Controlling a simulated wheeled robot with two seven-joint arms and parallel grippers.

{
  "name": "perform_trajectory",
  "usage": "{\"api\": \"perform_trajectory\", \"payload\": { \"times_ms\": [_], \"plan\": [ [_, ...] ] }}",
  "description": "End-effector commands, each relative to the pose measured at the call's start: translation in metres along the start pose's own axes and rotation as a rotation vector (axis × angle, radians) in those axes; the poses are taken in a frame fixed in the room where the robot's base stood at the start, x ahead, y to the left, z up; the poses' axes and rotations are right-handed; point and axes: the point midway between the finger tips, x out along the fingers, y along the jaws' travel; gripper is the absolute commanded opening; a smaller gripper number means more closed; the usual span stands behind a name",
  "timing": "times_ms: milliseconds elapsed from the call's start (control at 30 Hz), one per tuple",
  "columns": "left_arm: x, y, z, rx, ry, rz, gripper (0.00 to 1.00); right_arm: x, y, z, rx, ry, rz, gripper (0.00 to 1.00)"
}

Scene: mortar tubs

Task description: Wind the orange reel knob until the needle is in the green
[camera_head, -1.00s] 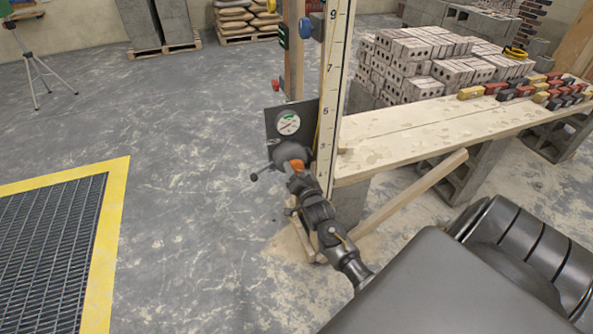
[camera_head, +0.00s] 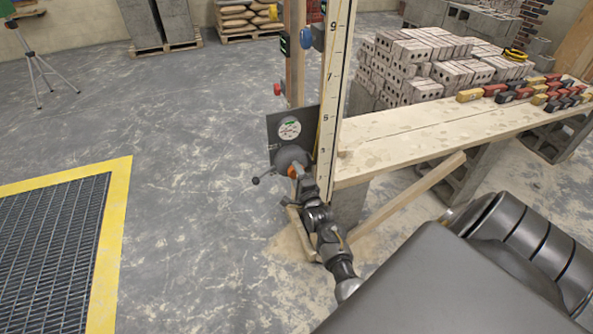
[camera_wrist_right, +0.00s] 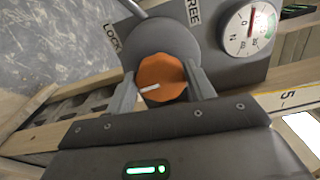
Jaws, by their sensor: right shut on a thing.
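The orange reel knob (camera_wrist_right: 162,78) sits on a round grey reel (camera_wrist_right: 160,42). My right gripper (camera_wrist_right: 162,85) is shut on the knob, one finger on each side; a white mark shows on its face. In the head view the knob (camera_head: 292,171) is partly hidden by my right gripper (camera_head: 298,176). The round white gauge (camera_wrist_right: 248,28) is on the grey plate above the reel and has a green band. In the wrist view its red needle seems to lie outside the green. The gauge (camera_head: 289,128) is small in the head view. My left gripper is out of view.
A lever (camera_head: 263,178) sticks out left of the reel; LOCK and FREE labels show in the wrist view. A numbered upright staff (camera_head: 333,90) and a plank bench (camera_head: 400,128) with bricks stand close right. A yellow-edged floor grate (camera_head: 115,215) lies left.

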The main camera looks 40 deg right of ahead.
Motion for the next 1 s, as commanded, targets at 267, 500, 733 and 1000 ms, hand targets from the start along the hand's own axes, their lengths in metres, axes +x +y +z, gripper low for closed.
{"api": "perform_trajectory", "payload": {
  "times_ms": [267, 500, 733, 1000],
  "plan": [
    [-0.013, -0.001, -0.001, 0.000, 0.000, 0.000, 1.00, 0.000, -0.003, -0.001, 0.219, 0.002, -0.001, 0.31],
    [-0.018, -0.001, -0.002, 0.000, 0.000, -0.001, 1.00, 0.000, -0.003, -0.001, 0.342, 0.000, 0.000, 0.31],
    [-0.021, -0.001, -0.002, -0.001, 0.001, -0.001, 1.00, 0.000, -0.002, -0.001, 0.398, 0.001, 0.001, 0.31],
    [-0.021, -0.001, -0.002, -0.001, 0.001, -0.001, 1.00, 0.000, -0.001, -0.001, 0.411, 0.001, 0.001, 0.31]
  ]
}}
